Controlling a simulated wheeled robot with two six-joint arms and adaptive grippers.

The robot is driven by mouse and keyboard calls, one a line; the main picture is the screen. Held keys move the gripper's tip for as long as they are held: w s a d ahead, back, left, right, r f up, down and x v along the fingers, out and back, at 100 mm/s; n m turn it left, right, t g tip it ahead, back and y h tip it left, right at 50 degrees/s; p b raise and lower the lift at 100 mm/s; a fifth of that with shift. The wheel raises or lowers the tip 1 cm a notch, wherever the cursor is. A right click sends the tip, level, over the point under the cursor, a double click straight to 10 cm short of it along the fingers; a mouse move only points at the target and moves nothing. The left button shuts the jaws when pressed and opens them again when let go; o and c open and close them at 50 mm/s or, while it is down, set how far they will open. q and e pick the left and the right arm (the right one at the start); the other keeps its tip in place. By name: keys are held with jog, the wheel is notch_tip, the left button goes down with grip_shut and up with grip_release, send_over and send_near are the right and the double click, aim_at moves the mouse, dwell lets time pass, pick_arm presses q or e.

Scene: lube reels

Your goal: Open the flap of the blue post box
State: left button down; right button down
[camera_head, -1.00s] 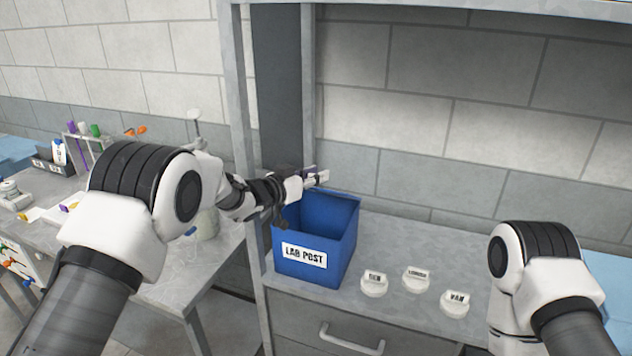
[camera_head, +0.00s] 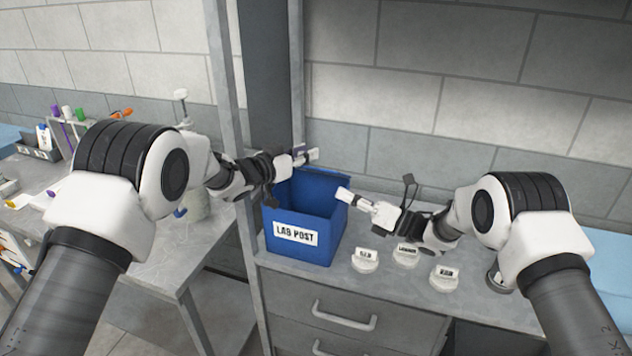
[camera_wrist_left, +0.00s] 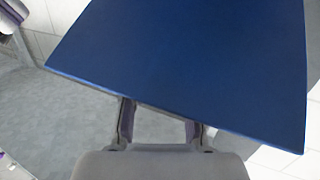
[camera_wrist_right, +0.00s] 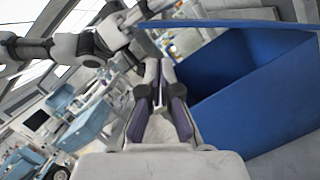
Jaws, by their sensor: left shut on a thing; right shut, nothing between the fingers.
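The blue post box (camera_head: 297,237), labelled LAB POST, stands upright on the bench with its top open and its inside showing. My left gripper (camera_head: 306,157) is at the box's upper back left, shut on the blue flap. The flap (camera_wrist_left: 190,65) fills much of the left wrist view as a broad blue panel, its lower edge hiding the fingertips. My right gripper (camera_head: 345,194) is shut and empty beside the box's upper right rim; I cannot tell if it touches. In the right wrist view the box interior (camera_wrist_right: 240,85) lies right of its fingers (camera_wrist_right: 159,75).
Several white labelled stamps, such as one in front (camera_head: 365,261), stand right of the box. A metal post (camera_head: 232,120) rises behind left. A side table (camera_head: 130,235) with bottles and a rack is at left. Drawers (camera_head: 345,305) lie below the bench top.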

pick_arm(q)
jog(key=shift+f, duration=0.1)
pick_arm(e)
jog(key=x, duration=1)
jog(key=shift+d, duration=0.1)
